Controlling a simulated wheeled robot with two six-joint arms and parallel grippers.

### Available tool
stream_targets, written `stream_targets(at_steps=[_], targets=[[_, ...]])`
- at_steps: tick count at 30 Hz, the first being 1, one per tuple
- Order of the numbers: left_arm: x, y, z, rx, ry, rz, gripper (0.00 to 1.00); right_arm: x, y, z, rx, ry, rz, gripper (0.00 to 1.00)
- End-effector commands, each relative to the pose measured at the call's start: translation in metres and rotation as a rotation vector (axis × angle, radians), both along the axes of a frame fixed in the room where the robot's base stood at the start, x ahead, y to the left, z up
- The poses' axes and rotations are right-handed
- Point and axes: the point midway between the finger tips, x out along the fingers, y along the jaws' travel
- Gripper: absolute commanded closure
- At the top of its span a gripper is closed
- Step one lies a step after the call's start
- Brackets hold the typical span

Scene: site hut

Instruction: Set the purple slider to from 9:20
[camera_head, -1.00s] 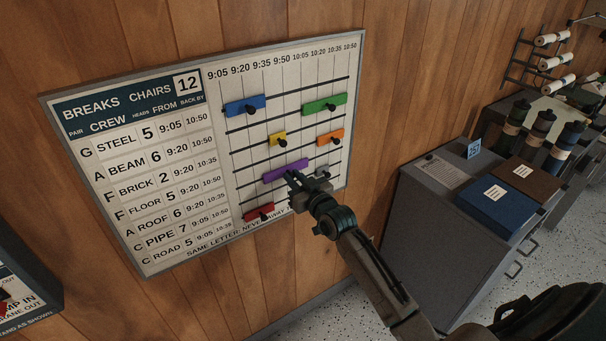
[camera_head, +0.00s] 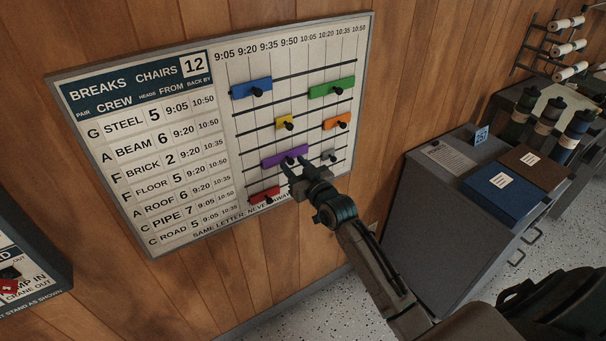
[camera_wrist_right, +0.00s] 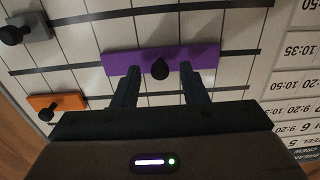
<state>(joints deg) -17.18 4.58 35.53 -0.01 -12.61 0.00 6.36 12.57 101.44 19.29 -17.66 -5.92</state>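The purple slider (camera_head: 272,161) sits on a lower rail of the break board (camera_head: 150,248). Its left end lies near the 9:20 line; I cannot tell if exactly on it. My right gripper (camera_head: 297,172) is at the slider, reaching from the lower right. In the right wrist view, where the board shows upside down, the purple slider (camera_wrist_right: 125,62) has its black knob (camera_wrist_right: 160,69) between the gripper's two spread fingers (camera_wrist_right: 158,90), with a visible gap on either side. Contact is unclear. My left gripper is not in view.
Nearby sliders are blue (camera_head: 243,92), green (camera_head: 325,91), yellow (camera_head: 281,120), orange (camera_head: 334,122), grey (camera_head: 331,155), close right of my gripper, and red (camera_head: 258,195), just below. A grey cabinet (camera_head: 420,220) with blue and brown boxes stands right.

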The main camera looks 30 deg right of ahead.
Motion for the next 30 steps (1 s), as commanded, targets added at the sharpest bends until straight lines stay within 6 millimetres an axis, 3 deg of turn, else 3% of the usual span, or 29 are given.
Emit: stream_targets(at_steps=[9,15,30], targets=[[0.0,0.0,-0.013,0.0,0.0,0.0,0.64,-0.062,-0.004,-0.003,-0.004,0.001,0.001,0.61],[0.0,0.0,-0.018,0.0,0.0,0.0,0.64,-0.09,-0.007,-0.002,-0.002,0.001,0.001,0.61],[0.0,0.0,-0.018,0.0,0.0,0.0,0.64,-0.1,-0.007,0.0,0.0,-0.001,0.0,0.61]])
